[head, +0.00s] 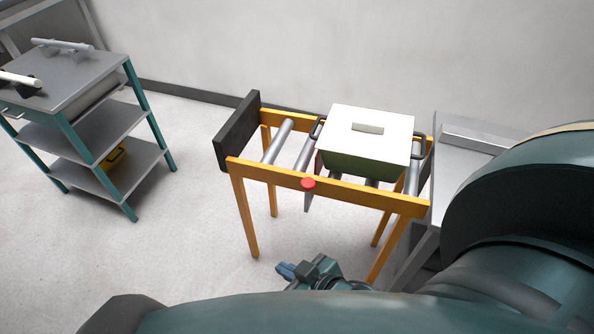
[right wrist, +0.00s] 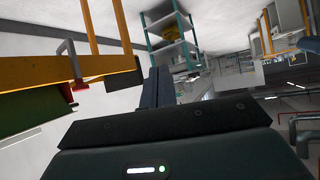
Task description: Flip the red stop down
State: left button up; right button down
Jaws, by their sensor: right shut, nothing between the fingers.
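The red stop shows as a round red knob (head: 308,183) on the near orange rail of the roller table, left of the box. A narrow dark red edge stands by the box's left side, and a thin grey piece hangs below the rail. In the right wrist view the red part (right wrist: 80,86) shows at the left, by the orange rail. My right gripper (head: 285,270) is shut and empty, below and in front of the near rail, apart from the knob. Its blue-grey fingers (right wrist: 156,84) also show in the right wrist view. My left gripper is not in view.
A green box with a white lid (head: 385,122) sits on the rollers of the orange-framed table (head: 245,170). A black end plate (head: 238,130) closes the table's left end. A teal-legged shelf cart (head: 95,78) stands at the left. Open floor lies between.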

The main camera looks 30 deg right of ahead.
jog(key=w+d+n+g+y+b, duration=0.2)
jog(key=w+d+n+g, duration=0.15)
jog(key=d, duration=1.05)
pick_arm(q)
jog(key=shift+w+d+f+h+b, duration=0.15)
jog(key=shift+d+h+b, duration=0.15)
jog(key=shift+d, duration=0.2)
pick_arm(e)
jog(key=w+d+r+n, duration=0.1)
jog(key=w+d+r, duration=0.7)
jog(key=r, duration=0.3)
jog(key=shift+w+d+r, duration=0.2)
jog(key=shift+d+r, duration=0.05)
jog(key=shift+d, duration=0.1)
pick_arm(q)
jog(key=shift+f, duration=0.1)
pick_arm(e)
jog(key=shift+n, duration=0.25)
